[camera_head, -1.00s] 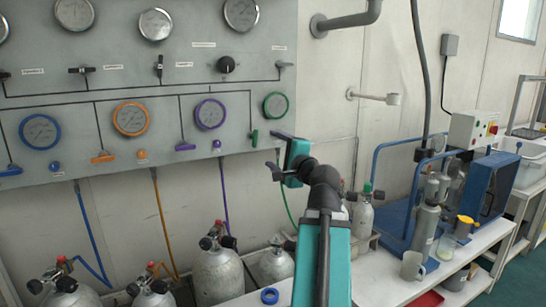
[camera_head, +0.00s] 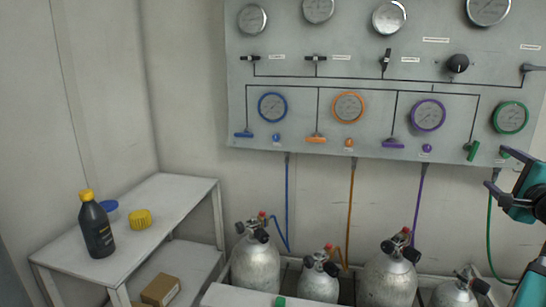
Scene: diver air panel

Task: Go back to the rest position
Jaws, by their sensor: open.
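My gripper (camera_head: 499,171) is at the right edge of the head view, with its two dark fingers apart and nothing between them. Only part of my teal arm shows, cut off by the right edge.
Several grey cylinders (camera_head: 388,278) stand in a row below the panel, with coloured hoses above them.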

